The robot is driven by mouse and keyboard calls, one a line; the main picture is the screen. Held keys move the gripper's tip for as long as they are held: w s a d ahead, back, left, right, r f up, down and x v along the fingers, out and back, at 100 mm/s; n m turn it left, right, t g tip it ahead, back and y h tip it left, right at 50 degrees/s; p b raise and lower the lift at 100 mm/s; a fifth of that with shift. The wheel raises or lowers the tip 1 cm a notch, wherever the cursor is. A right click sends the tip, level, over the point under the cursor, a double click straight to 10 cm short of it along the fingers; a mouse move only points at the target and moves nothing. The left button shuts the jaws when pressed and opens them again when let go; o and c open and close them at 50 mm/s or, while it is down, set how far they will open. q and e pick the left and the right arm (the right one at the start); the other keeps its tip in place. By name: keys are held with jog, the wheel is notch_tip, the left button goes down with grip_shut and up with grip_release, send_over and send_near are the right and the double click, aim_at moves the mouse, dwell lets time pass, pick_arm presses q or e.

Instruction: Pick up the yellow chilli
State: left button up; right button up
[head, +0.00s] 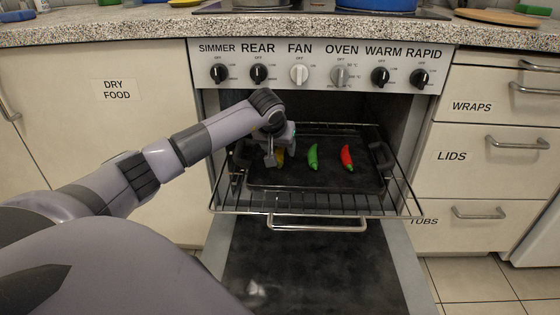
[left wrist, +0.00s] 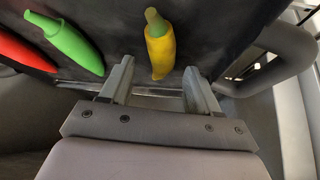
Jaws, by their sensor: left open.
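The yellow chilli (left wrist: 161,54) with a green stem lies on the dark baking tray (head: 317,180). In the left wrist view it lies just beyond and between the fingertips of my left gripper (left wrist: 157,78), which is open and empty. In the head view my left gripper (head: 278,155) is over the left part of the tray, and only part of the yellow chilli (head: 280,157) shows beside it. My right gripper is not in view.
A green chilli (head: 313,157) and a red chilli (head: 347,157) lie to the right on the same tray. The tray, with raised handles, sits on a pulled-out oven rack (head: 400,207). The oven door (head: 310,262) is open below. Control knobs (head: 299,74) are above.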

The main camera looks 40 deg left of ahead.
pick_arm(q)
jog(key=shift+w+a+f, duration=0.15)
jog(key=shift+w+f, duration=0.1)
jog(key=shift+f, duration=0.1)
jog(key=c, duration=1.1)
